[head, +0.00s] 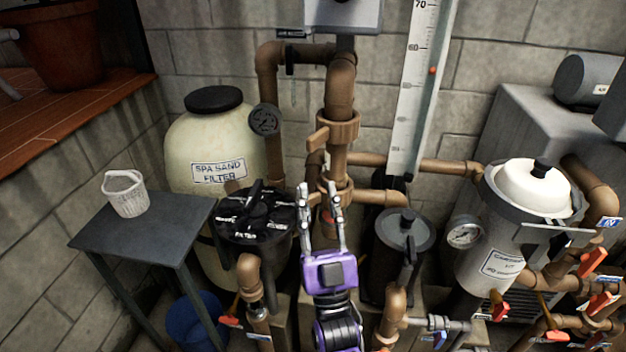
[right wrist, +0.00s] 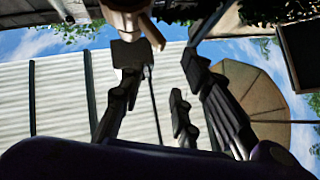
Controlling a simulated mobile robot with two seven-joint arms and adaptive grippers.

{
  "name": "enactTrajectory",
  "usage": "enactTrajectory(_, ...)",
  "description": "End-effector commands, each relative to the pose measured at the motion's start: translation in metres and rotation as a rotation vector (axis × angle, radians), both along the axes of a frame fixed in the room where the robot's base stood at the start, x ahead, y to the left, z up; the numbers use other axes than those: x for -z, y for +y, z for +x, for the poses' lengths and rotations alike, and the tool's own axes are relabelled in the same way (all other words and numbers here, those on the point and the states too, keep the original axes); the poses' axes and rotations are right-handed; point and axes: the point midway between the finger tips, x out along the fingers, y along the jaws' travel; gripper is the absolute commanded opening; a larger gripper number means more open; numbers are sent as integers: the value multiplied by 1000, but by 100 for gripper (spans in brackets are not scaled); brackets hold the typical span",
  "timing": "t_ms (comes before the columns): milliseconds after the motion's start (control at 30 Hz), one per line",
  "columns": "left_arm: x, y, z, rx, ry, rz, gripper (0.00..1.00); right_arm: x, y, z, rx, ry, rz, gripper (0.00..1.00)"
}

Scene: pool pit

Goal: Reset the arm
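My right gripper (head: 322,192) is in the middle of the head view, on a purple and black arm that comes up from the bottom edge. Its fingers point up and stand apart with nothing between them. It is in front of the brown pipes (head: 340,95), between a black-lidded pump pot (head: 258,214) and a grey-lidded one (head: 402,229). In the right wrist view the fingers (right wrist: 160,85) are also spread and empty, against a pale ribbed roof, sky and a parasol. I cannot tell whether they touch a pipe. My left gripper does not show.
A small dark table (head: 165,225) at the left holds a white basket (head: 126,194). A sand filter (head: 215,140) stands behind it and a blue bucket (head: 195,322) below. A white-topped cartridge filter (head: 490,260) and orange-handled valves (head: 592,262) crowd the right. A level gauge (head: 412,85) stands at the back.

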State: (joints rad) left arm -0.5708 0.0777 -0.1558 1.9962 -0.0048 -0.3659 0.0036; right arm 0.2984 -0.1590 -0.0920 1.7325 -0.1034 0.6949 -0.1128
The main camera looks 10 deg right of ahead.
Motion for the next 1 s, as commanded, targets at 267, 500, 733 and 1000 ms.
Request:
enactTrajectory(267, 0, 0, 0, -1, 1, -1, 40, 17, 3, 17, -22, 109, 4, 30)
enactTrajectory(500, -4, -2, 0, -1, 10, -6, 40, 113, -12, 22, -61, 542, -24, 30)
enactTrajectory(733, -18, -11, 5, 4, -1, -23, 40, 241, -55, -61, -48, 1006, -56, 30)
enactTrajectory(1000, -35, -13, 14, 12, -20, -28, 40, 340, -106, -224, -8, 1446, -79, 30)
